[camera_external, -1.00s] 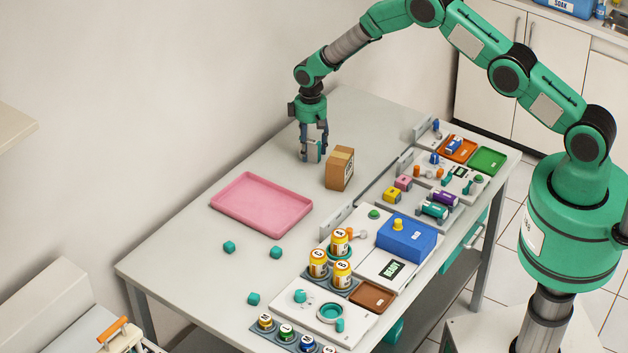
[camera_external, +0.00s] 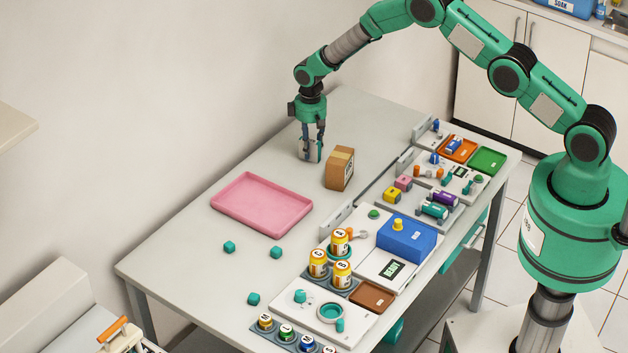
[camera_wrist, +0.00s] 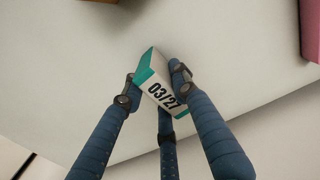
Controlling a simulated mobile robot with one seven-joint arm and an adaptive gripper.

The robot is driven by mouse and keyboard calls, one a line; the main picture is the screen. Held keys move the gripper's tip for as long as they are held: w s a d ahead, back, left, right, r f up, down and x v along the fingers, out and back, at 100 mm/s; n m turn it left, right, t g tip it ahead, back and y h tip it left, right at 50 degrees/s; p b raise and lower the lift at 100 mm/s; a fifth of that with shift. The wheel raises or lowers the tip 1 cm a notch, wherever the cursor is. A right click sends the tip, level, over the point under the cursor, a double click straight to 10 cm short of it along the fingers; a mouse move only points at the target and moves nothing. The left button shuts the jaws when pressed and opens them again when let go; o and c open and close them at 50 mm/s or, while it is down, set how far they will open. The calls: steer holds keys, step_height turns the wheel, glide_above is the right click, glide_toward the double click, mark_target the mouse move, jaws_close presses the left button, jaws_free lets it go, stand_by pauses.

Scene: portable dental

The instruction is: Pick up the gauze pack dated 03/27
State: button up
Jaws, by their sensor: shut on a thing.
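The gauze pack (camera_wrist: 158,86) is a small white box with teal ends and "03/27" printed on it in black, as the wrist view shows. My gripper (camera_wrist: 155,90) has its blue-grey fingers on both sides of the pack and is shut on it. The pack sits tilted between the fingertips in that view. In the external view my gripper (camera_external: 310,152) points down at the far part of the table, left of a cardboard box. The pack is mostly hidden by the fingers there, and I cannot tell whether it touches the table.
The cardboard box (camera_external: 340,168) stands close on the right of my gripper. A pink tray (camera_external: 225,198) lies nearer, to the left. Several teal cubes lie beyond it toward the front. Trays, bottles and a blue box (camera_external: 407,240) line the right edge. The far table is clear.

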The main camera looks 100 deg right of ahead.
steer(key=shift+r, duration=0.1)
steer(key=shift+r, duration=4.9)
